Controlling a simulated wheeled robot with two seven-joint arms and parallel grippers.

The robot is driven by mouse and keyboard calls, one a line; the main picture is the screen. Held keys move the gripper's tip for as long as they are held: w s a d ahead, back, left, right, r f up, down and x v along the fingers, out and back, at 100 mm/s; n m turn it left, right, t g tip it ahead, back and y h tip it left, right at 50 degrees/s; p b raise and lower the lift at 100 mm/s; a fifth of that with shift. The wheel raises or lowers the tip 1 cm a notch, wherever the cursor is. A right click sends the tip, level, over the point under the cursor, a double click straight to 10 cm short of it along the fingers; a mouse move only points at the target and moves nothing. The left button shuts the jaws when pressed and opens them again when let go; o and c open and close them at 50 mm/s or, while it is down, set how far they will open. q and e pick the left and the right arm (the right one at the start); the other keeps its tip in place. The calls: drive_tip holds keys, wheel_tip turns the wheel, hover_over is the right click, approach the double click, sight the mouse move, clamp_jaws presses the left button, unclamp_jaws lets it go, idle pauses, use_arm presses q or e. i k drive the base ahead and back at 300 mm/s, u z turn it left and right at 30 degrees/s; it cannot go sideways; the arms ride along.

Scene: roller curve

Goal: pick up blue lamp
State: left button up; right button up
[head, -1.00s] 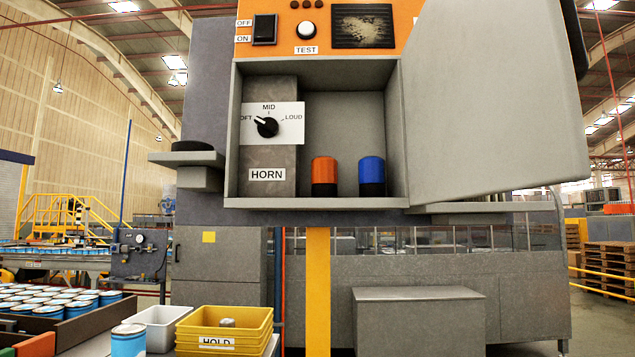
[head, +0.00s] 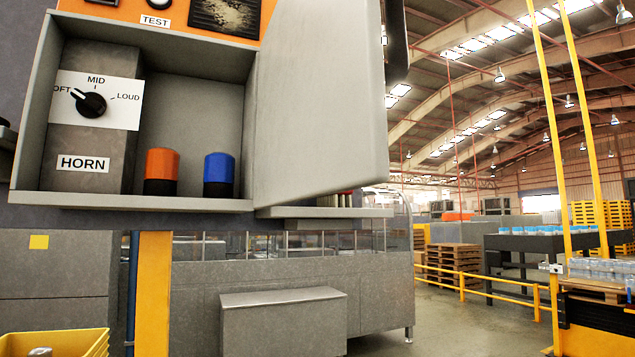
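The blue lamp (head: 219,169) stands upright on the floor of the open grey compartment (head: 150,203). It has a blue cap over a black base. An orange lamp (head: 161,166) of the same shape stands just to its left, with a small space between them. The compartment's grey door (head: 315,110) hangs open on the right side. Neither of my grippers shows in the head view, so what they hold cannot be seen.
A horn dial (head: 91,104) sits left of the lamps inside the compartment. A small grey shelf (head: 330,212) juts out below the door. A grey box (head: 283,318) and a yellow bin (head: 55,343) are lower down. Open floor lies to the right.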

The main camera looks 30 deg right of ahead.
sight(220, 172)
drive_tip(key=z, duration=0.4)
drive_tip(key=i, duration=1)
